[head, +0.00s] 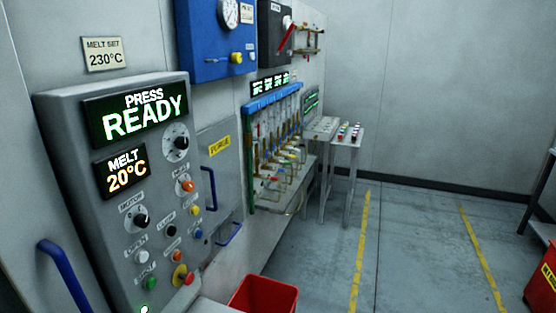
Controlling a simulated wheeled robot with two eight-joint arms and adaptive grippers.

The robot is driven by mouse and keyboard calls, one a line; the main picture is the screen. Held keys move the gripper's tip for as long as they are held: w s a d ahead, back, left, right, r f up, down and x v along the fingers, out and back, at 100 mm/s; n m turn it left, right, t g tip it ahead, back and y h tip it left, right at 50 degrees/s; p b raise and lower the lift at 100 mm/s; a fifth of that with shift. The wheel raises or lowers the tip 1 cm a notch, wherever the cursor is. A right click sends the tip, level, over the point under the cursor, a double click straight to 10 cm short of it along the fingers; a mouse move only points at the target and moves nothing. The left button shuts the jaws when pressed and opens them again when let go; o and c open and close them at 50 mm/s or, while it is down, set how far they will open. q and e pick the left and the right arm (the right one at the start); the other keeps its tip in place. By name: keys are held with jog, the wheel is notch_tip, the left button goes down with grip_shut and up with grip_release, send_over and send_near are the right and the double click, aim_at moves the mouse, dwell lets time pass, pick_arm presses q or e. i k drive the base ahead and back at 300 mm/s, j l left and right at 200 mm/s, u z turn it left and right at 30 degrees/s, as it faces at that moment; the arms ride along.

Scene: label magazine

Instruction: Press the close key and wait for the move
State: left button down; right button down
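The grey press control panel (75,150) stands at the left. Its upper display (135,117) reads "PRESS READY" and its lower display (121,173) reads "MELT 20°C". The close key (171,230) is a small dark button under a "CLOSE" label, right of the black motor knob (141,221). A white open key (141,256) sits below and left of it. Neither of my grippers shows in the head view, and nothing touches the close key.
A red-and-yellow stop button (183,276) and several coloured buttons surround the key. A blue handle (65,275) juts out at lower left. A red bin (265,295) stands at the bottom. Small tables (347,140) stand farther back. The floor between the yellow lines is clear.

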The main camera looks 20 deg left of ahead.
aim_at(171, 231)
jog(key=u, duration=1.55)
